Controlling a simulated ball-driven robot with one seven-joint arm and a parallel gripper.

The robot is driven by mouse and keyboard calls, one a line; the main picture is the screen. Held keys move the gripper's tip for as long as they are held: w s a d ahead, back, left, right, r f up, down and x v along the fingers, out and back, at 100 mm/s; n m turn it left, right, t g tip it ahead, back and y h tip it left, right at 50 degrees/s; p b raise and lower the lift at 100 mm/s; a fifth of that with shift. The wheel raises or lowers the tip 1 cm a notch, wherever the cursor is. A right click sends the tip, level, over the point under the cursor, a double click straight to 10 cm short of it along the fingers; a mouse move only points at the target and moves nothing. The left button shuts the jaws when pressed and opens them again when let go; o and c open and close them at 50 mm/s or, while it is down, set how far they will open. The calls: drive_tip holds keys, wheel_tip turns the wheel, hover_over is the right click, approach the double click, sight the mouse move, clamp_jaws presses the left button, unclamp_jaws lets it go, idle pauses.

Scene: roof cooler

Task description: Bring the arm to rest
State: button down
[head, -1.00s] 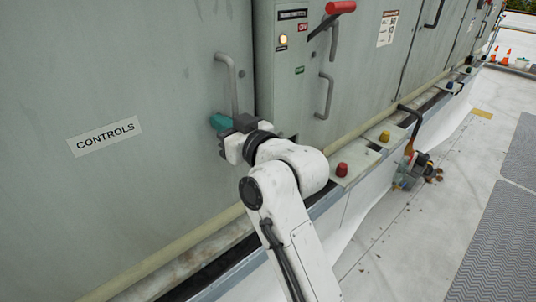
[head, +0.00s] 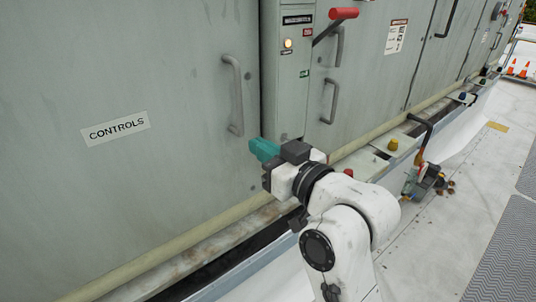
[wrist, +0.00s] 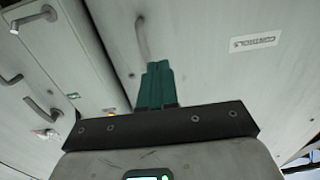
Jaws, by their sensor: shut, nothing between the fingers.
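My gripper (head: 262,149) has teal fingers and shows in the middle of the head view, in front of the lower part of the grey cabinet. Its fingers are together and hold nothing. In the wrist view the teal fingers (wrist: 155,85) stand side by side, pointing towards the cabinet door. The grey door handle (head: 236,95) is above and left of the fingertips, apart from them in the head view. The handle also shows beyond the fingertips in the wrist view (wrist: 142,38). My white arm is bent and reaches in from the lower right.
The cabinet door with the CONTROLS label (head: 116,128) is on the left. A yellow knob (head: 393,144) sits on the ledge. The walkway (head: 500,230) on the right is clear.

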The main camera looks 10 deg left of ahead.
drive_tip(key=s+d+f+m+g+h, duration=0.1)
drive_tip(key=s+d+f+m+h, duration=0.3)
drive_tip(key=d+f, duration=0.8)
drive_tip(key=s+d+f+m+g+h, duration=0.2)
drive_tip(key=s+d+f+h, duration=0.35)
drive_tip(key=d+f, duration=0.6)
drive_tip(key=s+d+f+m+g+h, duration=0.1)
drive_tip(key=s+d+f, duration=0.3)
drive_tip(key=s, duration=0.4)
drive_tip(key=s+d+f+m+g+h+p, duration=0.1)
drive_tip(key=s+d+f+m+g+h, duration=0.1)
drive_tip(key=s+d, duration=0.4)
drive_tip(key=s+d+f+m+g+h, duration=0.2)
drive_tip(key=s+d+f, duration=0.3)
drive_tip(key=s, duration=0.6)
drive_tip(key=shift+s+d+f+g+p, duration=0.15)
drive_tip(key=shift+d+f+g+p, duration=0.25)
drive_tip(key=shift+f+g, duration=0.4)
drive_tip(key=c, duration=1.8)
unclamp_jaws()
drive_tip(key=shift+f, duration=0.1)
